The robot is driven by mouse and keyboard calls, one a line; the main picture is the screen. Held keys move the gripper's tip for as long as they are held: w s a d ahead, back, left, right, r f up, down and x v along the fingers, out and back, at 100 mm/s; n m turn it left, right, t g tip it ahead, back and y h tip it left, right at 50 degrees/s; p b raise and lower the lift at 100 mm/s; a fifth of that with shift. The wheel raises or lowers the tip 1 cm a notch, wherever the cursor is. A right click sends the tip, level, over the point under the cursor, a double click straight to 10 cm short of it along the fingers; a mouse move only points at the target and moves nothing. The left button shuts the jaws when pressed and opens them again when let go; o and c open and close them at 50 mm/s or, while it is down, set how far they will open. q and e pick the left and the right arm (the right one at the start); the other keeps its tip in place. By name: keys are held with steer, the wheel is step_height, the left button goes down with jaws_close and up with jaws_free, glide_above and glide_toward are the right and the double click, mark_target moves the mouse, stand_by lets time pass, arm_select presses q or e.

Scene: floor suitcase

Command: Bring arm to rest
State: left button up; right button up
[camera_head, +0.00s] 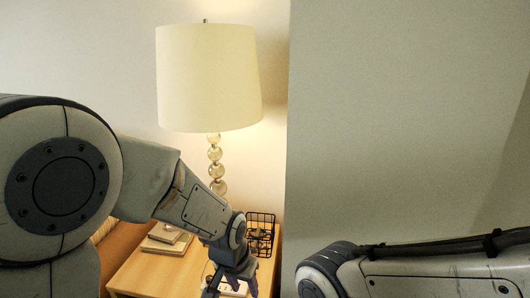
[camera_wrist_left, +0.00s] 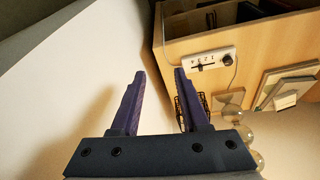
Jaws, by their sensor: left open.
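My left arm comes in from the left in the head view and reaches down over a wooden side table (camera_head: 150,272). My right arm shows only as links at the lower right of the head view. Its gripper is out of view.
A lamp (camera_head: 208,80) with a cream shade stands on the table, beside stacked books (camera_head: 166,238) and a black wire basket (camera_head: 260,234). A wall edge stands right of the table.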

arm_select(q)
steer(key=s+r+m+g+p, duration=0.1)
steer(key=s+r+m, duration=0.15)
steer(key=s, duration=0.75)
steer(key=s+r+m+g+p, duration=0.15)
steer(key=s+r, duration=0.25)
steer(key=s, duration=0.7)
step_height(320, 180, up, 17)
steer(key=p, duration=1.5)
steer(key=shift+w+d+f+p, duration=0.15)
steer(key=shift+w+d+p, duration=0.1)
steer(key=shift+w+p, duration=0.15)
steer(key=shift+d, duration=0.1)
